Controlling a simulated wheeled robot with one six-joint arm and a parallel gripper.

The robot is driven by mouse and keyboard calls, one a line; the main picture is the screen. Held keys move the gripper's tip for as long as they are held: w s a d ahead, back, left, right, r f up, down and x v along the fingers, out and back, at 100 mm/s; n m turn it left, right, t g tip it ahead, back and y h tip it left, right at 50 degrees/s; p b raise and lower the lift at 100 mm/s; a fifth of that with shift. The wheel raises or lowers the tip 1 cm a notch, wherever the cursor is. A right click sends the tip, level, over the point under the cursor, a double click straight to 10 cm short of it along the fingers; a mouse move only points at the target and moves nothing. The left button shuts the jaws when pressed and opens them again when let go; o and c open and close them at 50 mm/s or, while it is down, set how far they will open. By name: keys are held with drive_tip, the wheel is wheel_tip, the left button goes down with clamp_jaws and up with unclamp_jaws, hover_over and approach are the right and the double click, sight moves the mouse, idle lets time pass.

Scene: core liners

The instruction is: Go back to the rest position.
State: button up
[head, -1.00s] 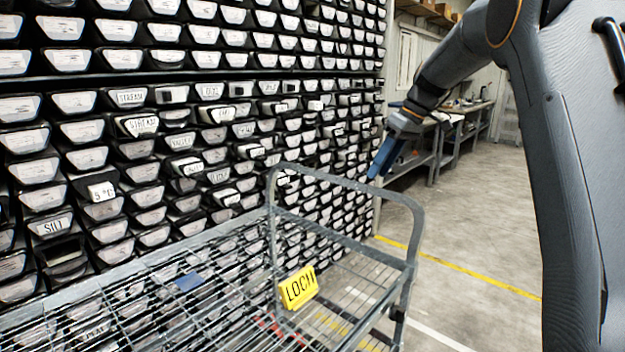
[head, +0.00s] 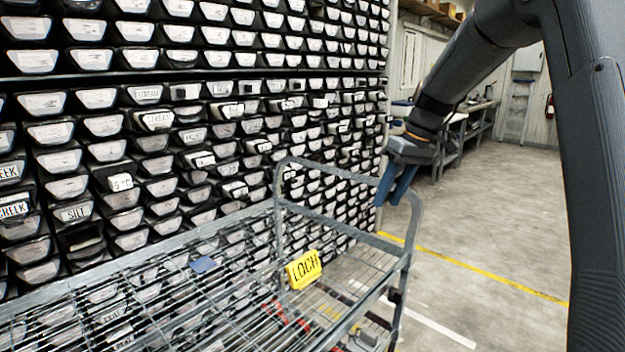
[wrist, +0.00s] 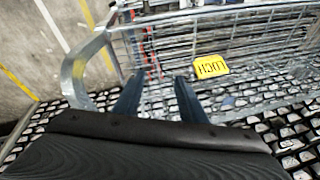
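My gripper (head: 396,188) hangs above the far end of the wire cart, in front of the wall of core liners, with its blue fingers pointing down. In the wrist view my gripper (wrist: 155,98) shows two blue fingers apart with nothing between them. The grey cart (head: 345,217) stands along the wall, and its raised end handle is just left of and below the fingers. A yellow sign reading LOCH (head: 304,269) is on the cart; it also shows in the wrist view (wrist: 211,67).
The wall of labelled core liners (head: 160,120) fills the left side. A small blue piece (head: 203,264) shows on the cart's mesh. A workbench (head: 465,125) stands at the back. The concrete floor (head: 500,220) on the right is clear, crossed by a yellow line.

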drive_tip(key=s+f+m+h, duration=0.1)
drive_tip(key=s+f, duration=0.4)
drive_tip(key=s, duration=0.5)
drive_tip(key=s+f+m+h, duration=0.1)
drive_tip(key=s+f+m, duration=0.2)
drive_tip(key=s, duration=0.8)
drive_tip(key=s+f+m+g+h, duration=0.1)
drive_tip(key=s+f+m, duration=0.1)
drive_tip(key=s+f, duration=0.4)
drive_tip(key=s, duration=0.5)
drive_tip(key=shift+f, duration=0.4)
drive_tip(key=shift+c, duration=0.9)
